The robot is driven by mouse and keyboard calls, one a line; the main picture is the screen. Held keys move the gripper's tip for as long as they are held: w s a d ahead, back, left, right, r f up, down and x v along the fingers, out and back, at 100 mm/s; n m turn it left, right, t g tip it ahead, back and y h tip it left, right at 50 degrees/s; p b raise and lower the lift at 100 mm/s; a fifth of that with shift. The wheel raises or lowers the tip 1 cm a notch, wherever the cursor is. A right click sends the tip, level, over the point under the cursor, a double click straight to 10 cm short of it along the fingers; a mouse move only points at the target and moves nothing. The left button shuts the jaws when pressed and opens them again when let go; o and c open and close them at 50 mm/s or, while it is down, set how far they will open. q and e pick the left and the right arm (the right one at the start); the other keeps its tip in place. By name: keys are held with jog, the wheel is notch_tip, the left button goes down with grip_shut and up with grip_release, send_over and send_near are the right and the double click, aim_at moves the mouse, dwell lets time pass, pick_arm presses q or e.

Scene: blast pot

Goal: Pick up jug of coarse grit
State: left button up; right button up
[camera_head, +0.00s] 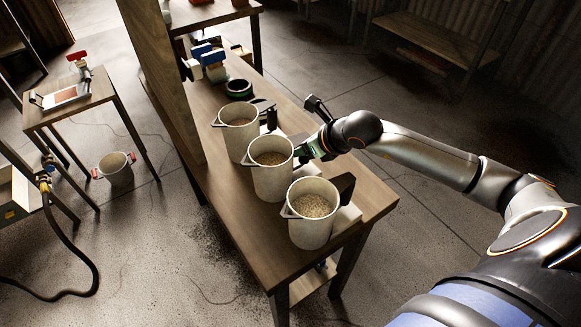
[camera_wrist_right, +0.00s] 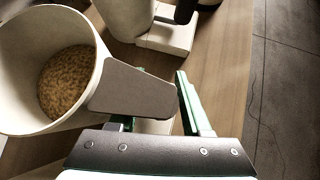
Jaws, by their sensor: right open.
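Three pale jugs with grainy fill and dark handles stand upright in a row on the wooden table (camera_head: 352,222): a near jug (camera_head: 311,226) with light grit, a middle jug (camera_head: 272,181) and a far jug (camera_head: 238,139) with browner grit. I cannot tell for sure which holds the coarse grit. My right gripper (camera_head: 312,150) is open beside the middle jug, on its handle side. In the right wrist view, a jug with tan grit (camera_wrist_right: 28,110) has its flat handle (camera_wrist_right: 133,92) over the left finger of my gripper (camera_wrist_right: 160,76), hiding part of it. My left gripper is out of view.
A black ring-shaped item (camera_head: 239,88) and a blue-topped item (camera_head: 212,62) stand farther back on the table. A tall wooden panel (camera_head: 168,75) borders its left side. A bucket (camera_head: 116,168) stands on the floor by a small side table (camera_head: 85,108).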

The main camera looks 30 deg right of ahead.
grip_shut()
dwell(1.3)
jog(key=shift+w+r, duration=0.1)
jog(key=shift+r, duration=0.15)
